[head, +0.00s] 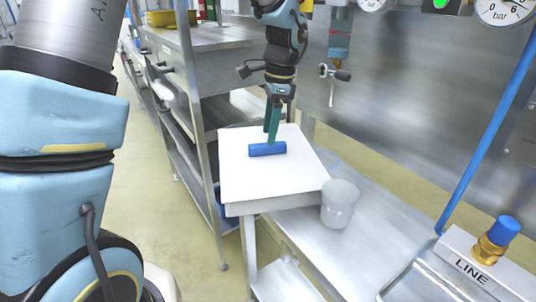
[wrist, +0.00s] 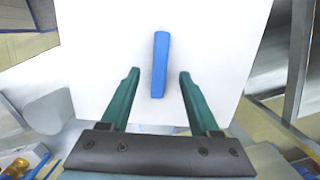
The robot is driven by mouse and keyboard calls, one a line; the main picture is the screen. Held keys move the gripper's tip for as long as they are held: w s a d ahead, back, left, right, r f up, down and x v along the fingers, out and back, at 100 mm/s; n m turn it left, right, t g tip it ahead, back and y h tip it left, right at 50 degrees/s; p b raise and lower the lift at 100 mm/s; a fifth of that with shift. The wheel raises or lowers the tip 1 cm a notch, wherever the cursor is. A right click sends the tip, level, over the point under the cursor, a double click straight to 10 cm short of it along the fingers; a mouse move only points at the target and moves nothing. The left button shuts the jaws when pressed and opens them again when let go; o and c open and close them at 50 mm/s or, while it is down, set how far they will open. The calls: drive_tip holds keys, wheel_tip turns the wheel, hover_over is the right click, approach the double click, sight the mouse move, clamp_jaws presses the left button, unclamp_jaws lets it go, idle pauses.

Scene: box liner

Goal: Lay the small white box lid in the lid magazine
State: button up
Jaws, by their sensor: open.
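A blue bar (head: 267,149) lies on a flat white top (head: 245,185) in the head view. In the wrist view the bar (wrist: 160,52) points away from me, between the two green fingers. My gripper (head: 270,137) is open and points down over the bar; in the wrist view a gap shows on each side between the fingers (wrist: 158,72) and the bar. I cannot tell how far the fingertips are above the white top. I cannot pick out a separate small white box lid, or anything clearly a lid magazine; whether the white top is a lid is unclear.
A translucent cup (head: 339,204) stands on the steel bench (head: 310,232), right of the white top. A steel shelf rack (head: 205,100) is at the left. A block marked LINE (head: 485,268) with a blue-capped brass fitting is at the lower right. The white top is otherwise bare.

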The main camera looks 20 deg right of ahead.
sight(267, 156)
drive_tip(key=shift+a+f+p, duration=0.15)
drive_tip(key=shift+f+p, duration=0.1)
drive_tip(key=shift+f, duration=0.7)
drive_tip(key=shift+a+f+p, duration=0.1)
drive_tip(key=shift+f+p, duration=0.1)
drive_tip(key=shift+f, duration=0.75)
clamp_jaws()
